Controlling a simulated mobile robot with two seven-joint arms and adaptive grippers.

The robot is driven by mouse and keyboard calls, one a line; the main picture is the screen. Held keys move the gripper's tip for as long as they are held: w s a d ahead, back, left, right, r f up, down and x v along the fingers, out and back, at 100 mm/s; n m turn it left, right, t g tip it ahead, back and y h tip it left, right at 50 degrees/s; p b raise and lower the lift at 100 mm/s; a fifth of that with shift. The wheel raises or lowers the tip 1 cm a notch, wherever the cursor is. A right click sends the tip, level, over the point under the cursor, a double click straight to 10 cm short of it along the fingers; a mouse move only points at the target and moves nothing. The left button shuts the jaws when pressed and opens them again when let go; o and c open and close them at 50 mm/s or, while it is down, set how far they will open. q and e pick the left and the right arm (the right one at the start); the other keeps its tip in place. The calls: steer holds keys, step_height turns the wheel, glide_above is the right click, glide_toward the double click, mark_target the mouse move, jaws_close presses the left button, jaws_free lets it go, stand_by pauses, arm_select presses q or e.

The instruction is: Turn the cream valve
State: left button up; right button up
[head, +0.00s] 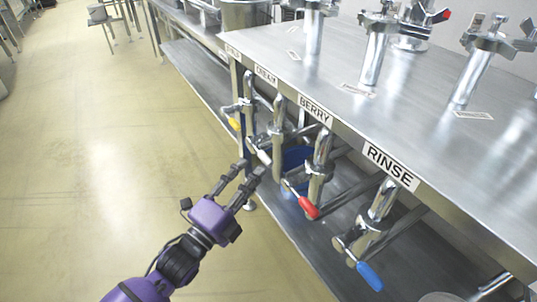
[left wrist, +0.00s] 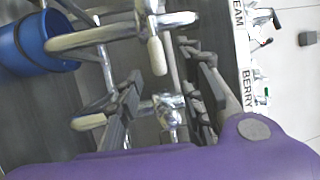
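The cream valve (head: 264,157) has a pale handle on a steel pipe under the counter edge, below the CREAM label (head: 265,75). My left gripper (head: 252,168) is open and empty, its fingertips close to this handle in the head view. I cannot tell if they touch it. In the left wrist view, the open fingers (left wrist: 163,65) point toward a pale upright handle (left wrist: 157,56) and steel pipework. My right gripper is not in view.
The berry valve with a red handle (head: 308,207) and the rinse valve with a blue handle (head: 369,276) stand to the right. A yellow handle (head: 234,124) is to the left. A blue bucket (head: 297,158) sits behind the pipes.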

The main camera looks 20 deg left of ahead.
mark_target(266, 160)
arm_select(q)
steer(key=x, duration=0.3)
steer(key=b+x, duration=0.1)
steer(key=x, duration=0.3)
steer(key=shift+w+f, duration=0.1)
steer(key=shift+f, duration=0.15)
jaws_close()
